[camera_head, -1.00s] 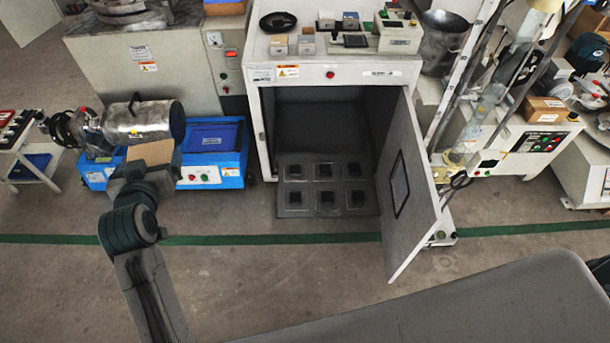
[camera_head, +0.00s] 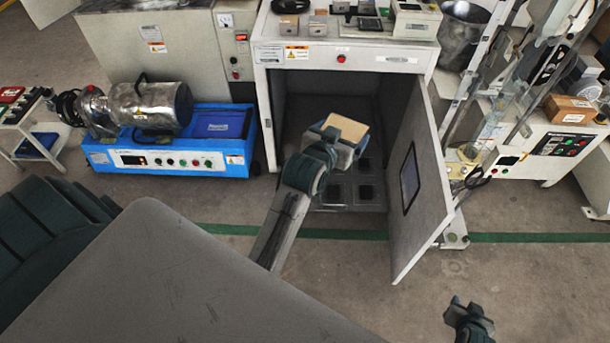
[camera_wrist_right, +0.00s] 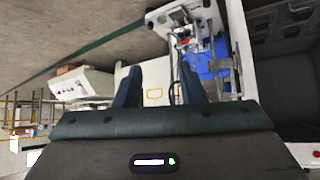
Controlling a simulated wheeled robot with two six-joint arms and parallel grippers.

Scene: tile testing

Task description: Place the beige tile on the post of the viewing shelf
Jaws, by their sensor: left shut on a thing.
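The beige tile (camera_head: 346,127) is held in my left gripper (camera_head: 338,140), in front of the open cabinet (camera_head: 345,62). My left gripper is shut on the tile, which is tilted with its broad face up. Below and behind it, a dark panel with square posts lies low in the cabinet; I take it for the viewing shelf (camera_head: 350,204). One post (camera_head: 366,192) shows at the right. My left gripper and arm hide several of the others. My right gripper (camera_head: 464,312) is at the lower right, away from the cabinet; its two fingers stand apart and empty in the right wrist view (camera_wrist_right: 161,88).
The cabinet door (camera_head: 415,185) stands open toward me on the right. Small tiles and devices lie on the cabinet top. A blue machine (camera_head: 205,155) stands to the left, a glass apparatus (camera_head: 500,125) to the right. The floor before the door is clear.

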